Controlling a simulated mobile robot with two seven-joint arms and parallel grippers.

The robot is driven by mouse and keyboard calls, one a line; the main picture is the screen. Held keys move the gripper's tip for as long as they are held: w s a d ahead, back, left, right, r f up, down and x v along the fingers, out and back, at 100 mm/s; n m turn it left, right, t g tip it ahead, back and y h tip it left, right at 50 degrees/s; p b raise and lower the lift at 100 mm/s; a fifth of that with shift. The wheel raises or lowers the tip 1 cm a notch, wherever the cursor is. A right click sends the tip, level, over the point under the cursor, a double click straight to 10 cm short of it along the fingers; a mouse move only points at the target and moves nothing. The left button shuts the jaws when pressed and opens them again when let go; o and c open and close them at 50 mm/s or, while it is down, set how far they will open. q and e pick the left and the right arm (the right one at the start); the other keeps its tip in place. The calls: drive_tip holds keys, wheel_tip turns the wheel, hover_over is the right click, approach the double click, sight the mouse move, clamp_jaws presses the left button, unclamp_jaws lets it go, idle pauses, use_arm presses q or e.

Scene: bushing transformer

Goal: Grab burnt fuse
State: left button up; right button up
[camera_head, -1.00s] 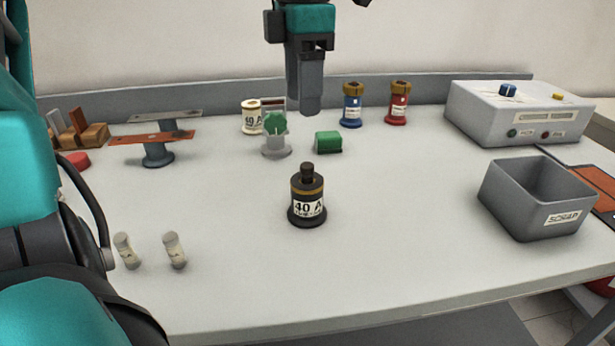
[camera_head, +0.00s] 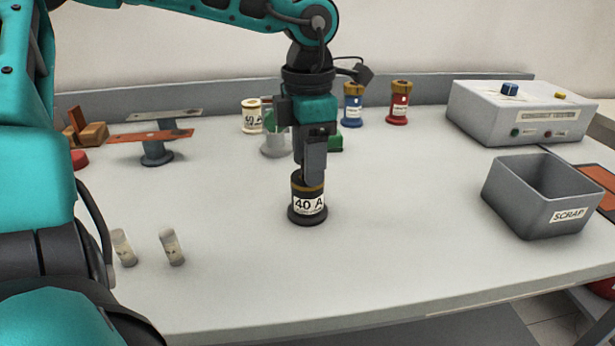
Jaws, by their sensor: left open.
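A black fuse (camera_head: 307,207) with a gold band and a white "40 A" label stands upright on the middle of the table. I take it as the burnt fuse. My left gripper (camera_head: 314,180) points straight down over it, with its fingers at the fuse's top. The fingers hide the top knob, so I cannot tell whether they touch it. The left gripper is open. My right gripper is not in view.
A grey scrap bin (camera_head: 540,197) stands at the right, before a white tester box (camera_head: 518,112). Blue (camera_head: 352,106) and red (camera_head: 398,103) bushings stand at the back. Two small pale cylinders (camera_head: 172,247) are at the front left. Table around the fuse is clear.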

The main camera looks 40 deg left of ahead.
use_arm(q)
clamp_jaws()
idle(0.4)
drive_tip(key=shift+r, duration=0.15)
